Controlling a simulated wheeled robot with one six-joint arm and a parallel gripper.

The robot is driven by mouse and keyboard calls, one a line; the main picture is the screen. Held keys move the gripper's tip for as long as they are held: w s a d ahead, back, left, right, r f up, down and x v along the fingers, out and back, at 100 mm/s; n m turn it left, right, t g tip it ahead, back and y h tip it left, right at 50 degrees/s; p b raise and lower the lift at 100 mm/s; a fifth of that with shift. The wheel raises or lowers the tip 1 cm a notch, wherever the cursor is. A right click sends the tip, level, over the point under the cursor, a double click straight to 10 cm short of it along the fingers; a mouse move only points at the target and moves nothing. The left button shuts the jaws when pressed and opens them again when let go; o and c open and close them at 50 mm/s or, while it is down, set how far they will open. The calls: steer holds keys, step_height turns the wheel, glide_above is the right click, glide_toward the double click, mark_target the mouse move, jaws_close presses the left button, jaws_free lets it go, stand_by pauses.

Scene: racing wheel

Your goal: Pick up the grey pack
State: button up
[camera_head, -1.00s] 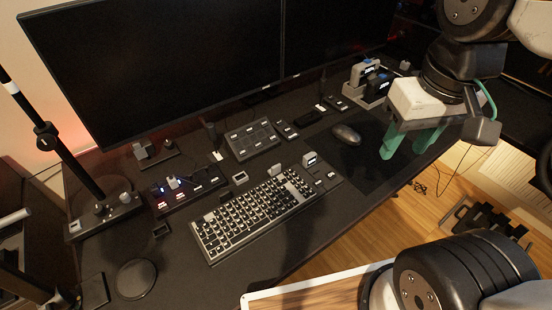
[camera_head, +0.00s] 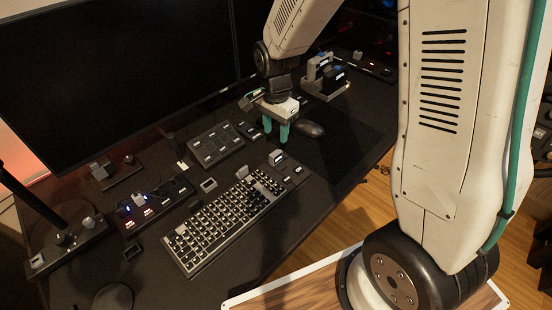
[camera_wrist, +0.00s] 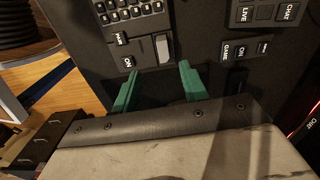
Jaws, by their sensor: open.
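A small grey block (camera_head: 276,157), likely the grey pack, stands upright at the right end of the keyboard in the head view. In the wrist view a pale grey block (camera_wrist: 163,47), probably the same one, lies just beyond and between the green fingertips. My gripper (camera_head: 276,131) is open and empty, its green fingers pointing down over the desk between the block and the mouse. In the wrist view my gripper (camera_wrist: 160,68) has its fingers well apart, with nothing between them. Another grey block (camera_head: 241,172) sits on the keyboard's back edge.
The keyboard (camera_head: 222,218) and a panel of keys (camera_head: 215,145) lie to the left. The mouse (camera_head: 309,128) is close to the right of my fingers. A holder (camera_head: 325,88) with upright packs stands behind it. The monitor (camera_head: 110,80) borders the back. The mat at right is clear.

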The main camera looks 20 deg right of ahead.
mark_target(275, 153)
steer(key=shift+m, duration=0.3)
steer(key=f, duration=0.9)
steer(key=shift+w+d, duration=0.15)
steer(key=shift+w, duration=0.2)
steer(key=shift+c, duration=0.3)
jaws_close()
